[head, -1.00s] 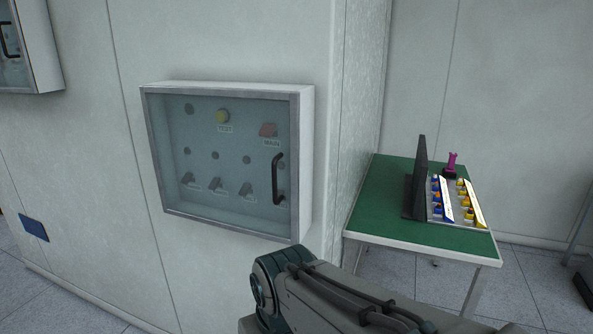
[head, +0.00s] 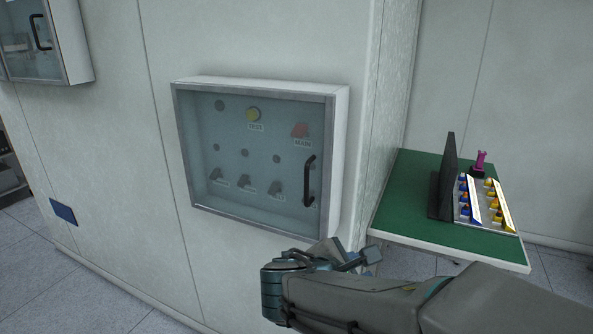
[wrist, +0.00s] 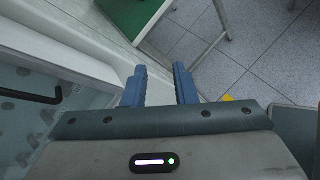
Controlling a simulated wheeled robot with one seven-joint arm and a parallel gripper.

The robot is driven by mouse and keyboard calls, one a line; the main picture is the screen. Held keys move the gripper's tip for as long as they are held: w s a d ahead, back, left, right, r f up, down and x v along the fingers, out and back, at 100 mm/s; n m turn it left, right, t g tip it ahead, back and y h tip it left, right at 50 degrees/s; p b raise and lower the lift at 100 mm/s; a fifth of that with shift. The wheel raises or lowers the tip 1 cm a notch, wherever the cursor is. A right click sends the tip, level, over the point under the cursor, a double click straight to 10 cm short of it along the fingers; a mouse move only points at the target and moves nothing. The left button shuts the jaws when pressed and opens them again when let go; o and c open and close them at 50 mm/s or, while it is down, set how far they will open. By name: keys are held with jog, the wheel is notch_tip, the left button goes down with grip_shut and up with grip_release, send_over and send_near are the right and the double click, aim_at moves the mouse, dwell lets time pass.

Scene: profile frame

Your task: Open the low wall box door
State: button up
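The low wall box (head: 339,150) is a pale shallow case on the white wall, centre of the head view. Its framed glass door (head: 240,190) is closed. The black upright bar handle (head: 309,181) is at the door's right side; a black bar also shows at the left of the wrist view (wrist: 45,97). My gripper (head: 374,257) is below and to the right of the box, partly hidden by my arm in the head view. In the wrist view its two blue fingers (wrist: 160,85) stand apart with nothing between them. It is clear of the handle.
Behind the glass are a yellow button (head: 253,114), a red button (head: 299,130) and several switches. A second wall box (head: 40,45) hangs at the upper left. A green-topped table (head: 408,190) with a black panel stands to the right, close to the wall corner.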

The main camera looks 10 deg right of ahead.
jog(key=w+a+r+n+t, duration=0.4)
jog(key=r+n, duration=0.1)
jog(key=n, duration=0.1)
jog(key=n+t+y+p, duration=0.2)
jog(key=n+t, duration=0.3)
jog(key=n, duration=0.1)
send_near(306, 178)
jog(key=p+x, duration=0.2)
jog(key=x, duration=0.8)
jog(key=shift+w+d, duration=0.15)
jog(key=shift+w, duration=0.1)
grip_shut()
